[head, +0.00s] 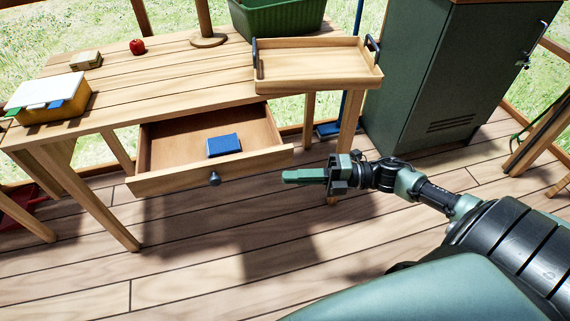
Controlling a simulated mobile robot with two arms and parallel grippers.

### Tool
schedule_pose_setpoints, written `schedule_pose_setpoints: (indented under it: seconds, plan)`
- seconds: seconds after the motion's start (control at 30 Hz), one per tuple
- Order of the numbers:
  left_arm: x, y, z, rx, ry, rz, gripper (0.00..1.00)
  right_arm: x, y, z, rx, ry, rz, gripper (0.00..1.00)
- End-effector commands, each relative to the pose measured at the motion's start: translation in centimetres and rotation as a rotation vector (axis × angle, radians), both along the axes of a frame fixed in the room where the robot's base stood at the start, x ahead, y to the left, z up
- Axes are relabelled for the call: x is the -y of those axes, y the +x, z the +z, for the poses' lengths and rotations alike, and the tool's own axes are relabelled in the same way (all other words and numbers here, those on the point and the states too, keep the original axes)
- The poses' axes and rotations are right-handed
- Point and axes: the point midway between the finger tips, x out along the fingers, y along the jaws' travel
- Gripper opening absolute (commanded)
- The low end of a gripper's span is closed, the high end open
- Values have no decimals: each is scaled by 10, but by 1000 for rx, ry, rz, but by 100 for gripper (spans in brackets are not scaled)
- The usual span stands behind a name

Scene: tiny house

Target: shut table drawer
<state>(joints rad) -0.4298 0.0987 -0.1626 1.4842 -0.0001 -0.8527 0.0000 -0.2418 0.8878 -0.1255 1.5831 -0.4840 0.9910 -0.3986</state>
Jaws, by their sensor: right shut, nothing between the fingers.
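The table drawer (262,163) is pulled out from under the wooden table (180,68). Its front has a dark round knob (214,178). A blue box-like object (223,145) lies inside the drawer. My right gripper (288,177) is shut and empty. It points left, just to the right of the drawer front's right end in the picture; whether it touches the drawer I cannot tell. My left gripper is not in view.
A wooden tray (317,84), a green bin (272,18), a red apple (137,47) and a yellow box (62,102) stand on the table. A green metal cabinet (440,60) stands at the right. The floor before the drawer is clear.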

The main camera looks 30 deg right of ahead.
Motion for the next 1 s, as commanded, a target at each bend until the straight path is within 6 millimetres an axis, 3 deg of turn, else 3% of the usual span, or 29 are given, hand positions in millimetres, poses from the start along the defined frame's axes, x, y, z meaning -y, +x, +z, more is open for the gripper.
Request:
schedule_pose_setpoints:
  seconds: [0.07, 0.33, 1.0]
  plan:
    - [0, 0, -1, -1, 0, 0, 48, -14, 10, 2, 6, 1, 1, 0]
    - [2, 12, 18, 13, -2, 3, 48, -1, 39, 0, 1, 0, -2, 0]
    - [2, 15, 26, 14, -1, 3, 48, 2, 48, -1, 0, 0, -1, 0]
